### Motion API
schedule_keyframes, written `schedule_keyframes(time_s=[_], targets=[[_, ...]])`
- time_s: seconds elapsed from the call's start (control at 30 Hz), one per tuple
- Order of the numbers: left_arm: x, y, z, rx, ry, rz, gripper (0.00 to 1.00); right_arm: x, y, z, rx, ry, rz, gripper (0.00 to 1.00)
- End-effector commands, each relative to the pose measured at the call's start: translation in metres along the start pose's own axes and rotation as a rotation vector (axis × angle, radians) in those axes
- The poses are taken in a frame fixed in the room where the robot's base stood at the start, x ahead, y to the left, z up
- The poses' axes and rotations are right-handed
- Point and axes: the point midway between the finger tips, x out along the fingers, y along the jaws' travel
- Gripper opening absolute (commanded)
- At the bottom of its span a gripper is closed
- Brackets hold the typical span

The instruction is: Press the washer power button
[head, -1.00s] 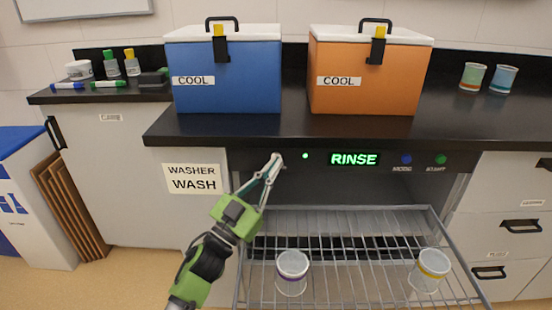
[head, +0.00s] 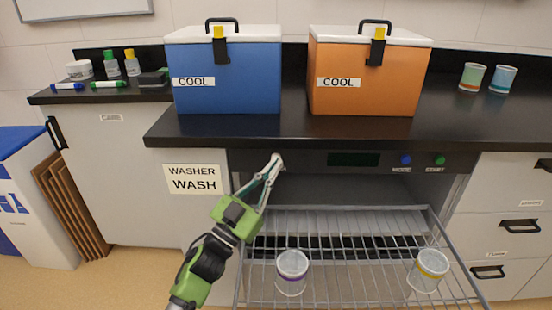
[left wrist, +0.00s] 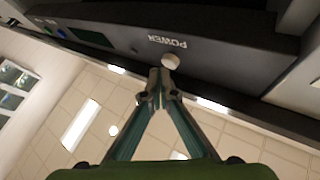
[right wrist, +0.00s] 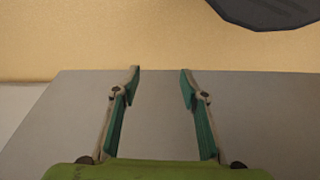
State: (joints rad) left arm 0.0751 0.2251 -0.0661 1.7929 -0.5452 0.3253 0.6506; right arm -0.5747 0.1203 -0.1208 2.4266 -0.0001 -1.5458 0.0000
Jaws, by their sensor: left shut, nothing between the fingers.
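The washer's dark control panel (head: 310,161) runs under the counter edge, and its display (head: 353,159) is dark. In the left wrist view the round, pale power button (left wrist: 171,61) sits beside the POWER label (left wrist: 167,41). My left gripper (head: 275,160) is shut and empty, with its tips at the left end of the panel. In the left wrist view its fingertips (left wrist: 161,75) are right at the button; I cannot tell if they touch it. In the head view the tips cover the button. My right gripper (right wrist: 160,76) is open and empty, over a grey surface.
A blue MODE button (head: 405,160) and a green START button (head: 440,160) are on the panel's right. The wire rack (head: 345,270) is pulled out below, holding two clear cups. A blue cooler (head: 228,75) and an orange cooler (head: 366,75) stand on the counter.

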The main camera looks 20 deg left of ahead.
Motion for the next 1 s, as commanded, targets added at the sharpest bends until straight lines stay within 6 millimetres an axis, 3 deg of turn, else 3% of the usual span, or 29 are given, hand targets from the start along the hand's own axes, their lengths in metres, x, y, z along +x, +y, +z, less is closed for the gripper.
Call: schedule_keyframes(time_s=[0.2,1.0], targets=[[-0.004,0.003,-0.003,-0.002,-0.001,0.0,0.0,0.0,-0.001,-0.006,0.0,0.014,-0.002,0.4],[-0.041,0.03,-0.03,-0.001,0.0,0.0,0.0,0.078,-0.005,0.01,-0.005,-0.034,-0.009,0.4]])
